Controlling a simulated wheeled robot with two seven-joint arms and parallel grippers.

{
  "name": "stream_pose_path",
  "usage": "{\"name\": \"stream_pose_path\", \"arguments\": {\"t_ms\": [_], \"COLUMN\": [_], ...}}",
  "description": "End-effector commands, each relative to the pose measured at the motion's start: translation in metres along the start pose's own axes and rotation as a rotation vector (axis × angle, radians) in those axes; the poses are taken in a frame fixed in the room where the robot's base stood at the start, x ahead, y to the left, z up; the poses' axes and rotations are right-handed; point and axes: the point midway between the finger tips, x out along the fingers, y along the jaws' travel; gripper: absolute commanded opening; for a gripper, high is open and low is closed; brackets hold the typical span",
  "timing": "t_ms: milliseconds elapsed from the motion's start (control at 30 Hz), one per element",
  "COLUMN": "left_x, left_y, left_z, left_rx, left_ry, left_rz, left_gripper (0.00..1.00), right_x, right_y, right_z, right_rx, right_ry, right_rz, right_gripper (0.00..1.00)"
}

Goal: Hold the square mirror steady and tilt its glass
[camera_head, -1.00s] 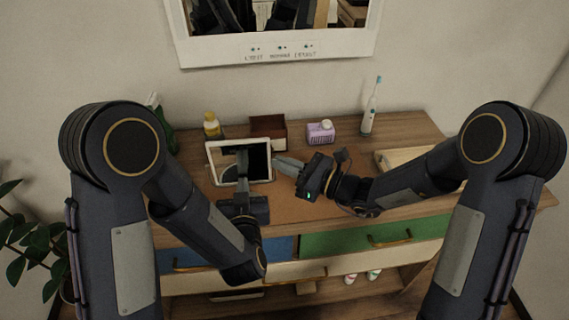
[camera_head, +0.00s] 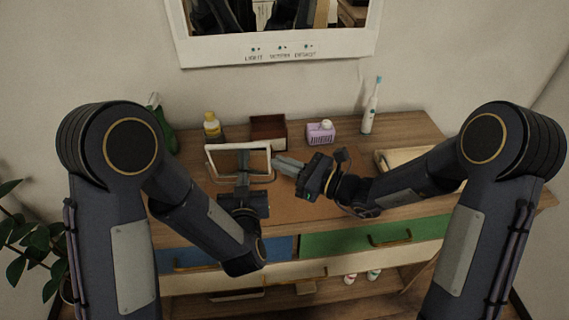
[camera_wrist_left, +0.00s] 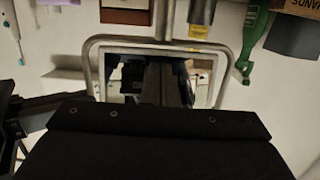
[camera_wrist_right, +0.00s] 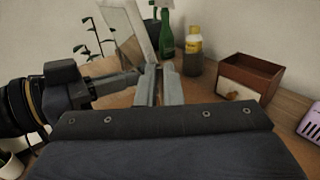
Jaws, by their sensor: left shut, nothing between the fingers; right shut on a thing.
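The square mirror (camera_head: 225,147) has a pale-rimmed glass in a metal stand on the dresser top. In the right wrist view the mirror panel (camera_wrist_right: 124,28) leans. In the left wrist view its glass (camera_wrist_left: 202,76) reflects my arm, and the metal stand (camera_wrist_left: 93,62) runs around it. My left gripper (camera_head: 242,158) is shut and empty in front of the glass; I cannot tell whether it touches. My right gripper (camera_head: 278,166) is shut on the mirror's stand at its right side, also seen in the right wrist view (camera_wrist_right: 158,80).
A brown box (camera_head: 268,129), a yellow-capped bottle (camera_head: 212,128), a green spray bottle (camera_head: 160,125) and a purple basket (camera_head: 320,133) stand behind. An electric toothbrush (camera_head: 369,108) stands farther right. A pale tray (camera_head: 390,160) lies under my right arm. A wall mirror (camera_head: 276,52) hangs above.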

Motion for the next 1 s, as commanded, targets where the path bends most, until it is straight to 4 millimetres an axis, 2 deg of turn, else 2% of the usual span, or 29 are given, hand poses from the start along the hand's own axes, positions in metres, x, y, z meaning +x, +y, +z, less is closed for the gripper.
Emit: {"name": "stream_pose_path", "arguments": {"t_ms": [567,1000], "left_x": [0.011,-0.022], "left_y": [-0.001,0.001], "left_z": [-0.002,0.004], "left_rx": [0.000,0.002], "left_ry": [0.000,-0.002], "left_rz": [-0.002,0.002], "left_gripper": [0.00,0.00], "right_x": [0.000,0.000], "right_y": [0.000,0.000], "right_z": [0.000,0.000], "right_rx": [0.000,0.000], "right_ry": [0.000,0.000], "right_rz": [0.001,0.000], "right_gripper": [0.00,0.00]}}
